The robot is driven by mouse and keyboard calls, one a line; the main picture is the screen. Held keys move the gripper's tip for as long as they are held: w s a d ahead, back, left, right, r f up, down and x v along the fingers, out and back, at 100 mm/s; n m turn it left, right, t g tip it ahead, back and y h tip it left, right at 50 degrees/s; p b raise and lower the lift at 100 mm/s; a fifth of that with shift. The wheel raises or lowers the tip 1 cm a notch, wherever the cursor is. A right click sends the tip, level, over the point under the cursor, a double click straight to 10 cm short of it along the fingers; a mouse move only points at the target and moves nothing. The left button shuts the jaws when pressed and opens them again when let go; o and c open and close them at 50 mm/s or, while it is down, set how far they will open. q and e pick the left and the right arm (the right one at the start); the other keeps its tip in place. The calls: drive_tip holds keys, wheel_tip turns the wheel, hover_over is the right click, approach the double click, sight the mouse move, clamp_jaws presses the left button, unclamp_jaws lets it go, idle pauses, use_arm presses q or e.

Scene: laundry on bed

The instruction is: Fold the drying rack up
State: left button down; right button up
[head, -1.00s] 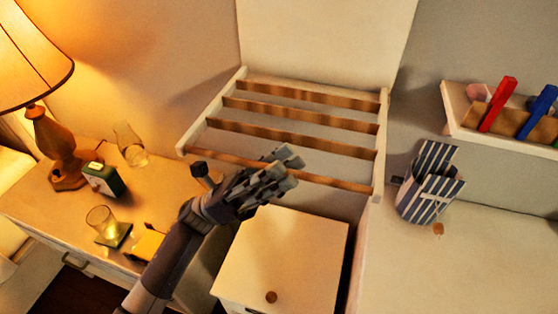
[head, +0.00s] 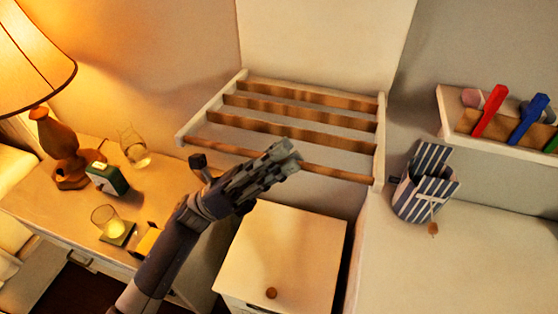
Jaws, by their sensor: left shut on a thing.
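The drying rack (head: 381,130) is unfolded. Its white side arms and several wooden bars stick out from a tall white back panel (head: 325,40). My left gripper (head: 285,155) is at the front bar (head: 335,172), near its middle, and is shut on it. The fingers hide the part of the bar between them. My right gripper is not in view.
A white cabinet (head: 285,255) with a round knob stands below the rack. At left, a desk holds a lit lamp (head: 60,140), a clock (head: 107,178) and glasses. At right are a striped box (head: 425,185) and a shelf (head: 455,128) with coloured pegs.

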use_arm(q)
drive_tip(key=w+d+r+n+t+p, duration=0.15)
drive_tip(key=w+r, duration=0.25)
drive_tip(key=r, duration=0.5)
drive_tip(key=w+d+r+n+t+p, duration=0.1)
drive_tip(key=w+r+n+t+p, duration=0.2)
drive_tip(key=r, duration=0.6)
drive_tip(key=w+d+r+n+t+y+p, duration=0.1)
drive_tip(key=w+d+r+n+y, duration=0.1)
drive_tip(key=w, duration=0.6)
drive_tip(key=w+d+r+n+t+y+p, duration=0.2)
drive_tip(key=w+d+r+n, duration=0.1)
drive_tip(key=w, duration=0.6)
drive_tip(key=shift+d+r+n, duration=0.15)
drive_tip(key=shift+r+n, duration=0.6)
drive_tip(key=shift+r, duration=0.4)
drive_tip(key=shift+t, duration=0.25)
